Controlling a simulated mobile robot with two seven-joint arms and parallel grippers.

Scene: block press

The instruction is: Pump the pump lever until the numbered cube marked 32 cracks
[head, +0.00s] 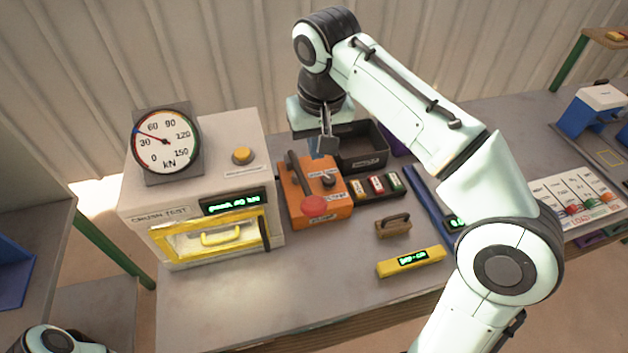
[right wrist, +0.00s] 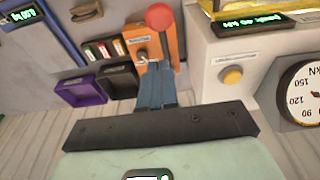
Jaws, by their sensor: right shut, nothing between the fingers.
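The orange pump unit (head: 300,217) stands on the bench, its lever (head: 298,178) ending in a red knob (head: 314,206) that leans toward the front. The knob also shows in the right wrist view (right wrist: 160,17). My right gripper (head: 324,147) is shut and empty over the back of the pump unit, apart from the knob; its blue-grey fingers show together in the right wrist view (right wrist: 156,88). The crush-test press (head: 137,215) is left of the pump, its yellow-framed door (head: 212,237) shut. I cannot make out the cube marked 32. My left gripper is out of view.
A kN gauge (head: 166,141) on the press has its needle near 30. A yellow button (head: 243,155) is on top. A dark bin (head: 362,146), a brown handled block (head: 393,225) and a yellow display bar (head: 411,261) lie to the right. The bench front is clear.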

